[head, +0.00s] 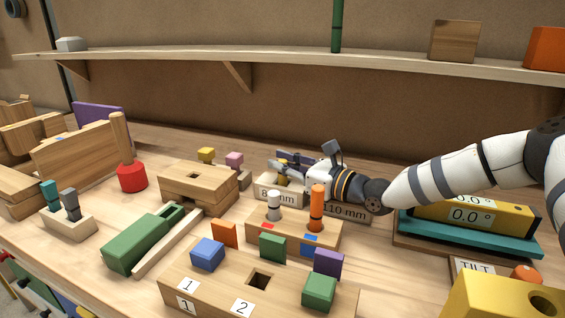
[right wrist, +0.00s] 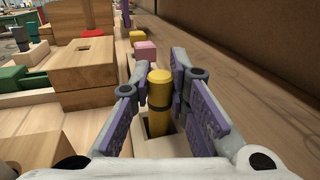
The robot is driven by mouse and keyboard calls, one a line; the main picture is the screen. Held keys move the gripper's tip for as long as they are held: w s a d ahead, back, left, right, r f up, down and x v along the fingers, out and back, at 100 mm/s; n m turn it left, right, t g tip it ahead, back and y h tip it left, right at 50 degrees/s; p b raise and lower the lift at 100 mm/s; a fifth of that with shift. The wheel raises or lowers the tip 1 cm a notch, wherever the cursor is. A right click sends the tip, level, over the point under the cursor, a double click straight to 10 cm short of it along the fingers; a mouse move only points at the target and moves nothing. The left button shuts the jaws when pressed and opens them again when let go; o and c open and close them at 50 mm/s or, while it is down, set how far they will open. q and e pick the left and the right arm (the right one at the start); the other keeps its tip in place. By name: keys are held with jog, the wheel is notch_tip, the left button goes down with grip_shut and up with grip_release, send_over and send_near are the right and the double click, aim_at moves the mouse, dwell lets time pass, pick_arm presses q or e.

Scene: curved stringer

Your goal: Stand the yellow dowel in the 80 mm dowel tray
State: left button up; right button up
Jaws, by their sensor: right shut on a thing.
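The yellow dowel (right wrist: 159,92) has a dark band and stands about upright between the fingers of my right gripper (right wrist: 160,84) in the right wrist view. Its lower end is at the dark opening of a pale wooden tray (right wrist: 152,148); I cannot tell how deep it sits. In the head view my right gripper (head: 290,163) is over this small tray (head: 279,192), whose label is partly hidden and starts with 8. My right gripper is shut on the dowel. My left gripper is not in view.
A 110 mm tray (head: 347,212) stands right of the 80 mm one. Pink (head: 234,159) and yellow (head: 206,154) cubes lie to the left. A shelf (head: 290,62) runs behind.

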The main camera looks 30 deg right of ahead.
jog(key=o, duration=0.9)
jog(key=shift+f, duration=0.25)
jog(key=shift+r, duration=0.1)
notch_tip(320, 180, up, 10)
jog(key=shift+r, duration=0.15)
